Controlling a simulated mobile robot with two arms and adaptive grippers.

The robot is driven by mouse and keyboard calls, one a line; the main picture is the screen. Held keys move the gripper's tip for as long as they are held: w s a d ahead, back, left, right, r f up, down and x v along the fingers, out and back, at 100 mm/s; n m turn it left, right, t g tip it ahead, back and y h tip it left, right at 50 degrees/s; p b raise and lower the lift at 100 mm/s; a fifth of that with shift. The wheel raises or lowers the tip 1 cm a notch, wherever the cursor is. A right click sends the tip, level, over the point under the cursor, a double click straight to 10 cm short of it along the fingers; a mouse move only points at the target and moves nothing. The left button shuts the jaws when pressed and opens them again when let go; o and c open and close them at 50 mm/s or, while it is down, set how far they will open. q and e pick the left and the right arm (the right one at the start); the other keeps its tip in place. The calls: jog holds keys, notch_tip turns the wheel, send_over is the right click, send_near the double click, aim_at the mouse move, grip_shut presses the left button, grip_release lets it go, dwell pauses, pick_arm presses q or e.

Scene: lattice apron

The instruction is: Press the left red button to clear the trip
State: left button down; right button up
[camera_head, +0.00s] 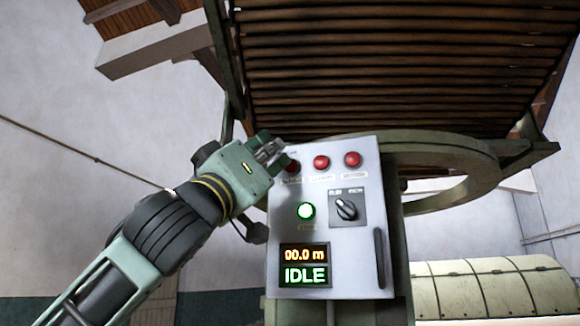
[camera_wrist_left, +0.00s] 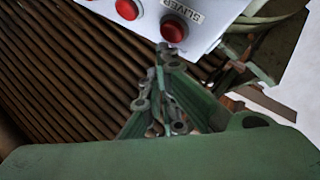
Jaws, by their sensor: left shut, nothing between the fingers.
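A grey control box (camera_head: 335,240) carries a row of three red buttons. The left red button (camera_head: 292,167) is partly hidden behind my left gripper (camera_head: 276,149); the middle (camera_head: 321,162) and right (camera_head: 353,159) ones show fully. My left gripper is shut and empty, its fingertips at the upper left of the left button. In the left wrist view, the panel appears turned over, and the closed fingertips (camera_wrist_left: 166,52) are right by the left button (camera_wrist_left: 174,31). I cannot tell whether they touch it. My right gripper is not in view.
The box also has a lit green-rimmed button (camera_head: 306,211), a rotary switch (camera_head: 346,208), a display (camera_head: 304,265) reading "00.0 m" and "IDLE", and a dark handle (camera_head: 380,258). A slatted panel (camera_head: 390,70) and a large green ring (camera_head: 470,165) are behind.

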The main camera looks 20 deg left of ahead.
pick_arm(q)
jog(key=s+b, duration=0.1)
jog(key=s, duration=0.4)
jog(key=shift+a+b, duration=0.1)
jog(key=shift+b, duration=0.25)
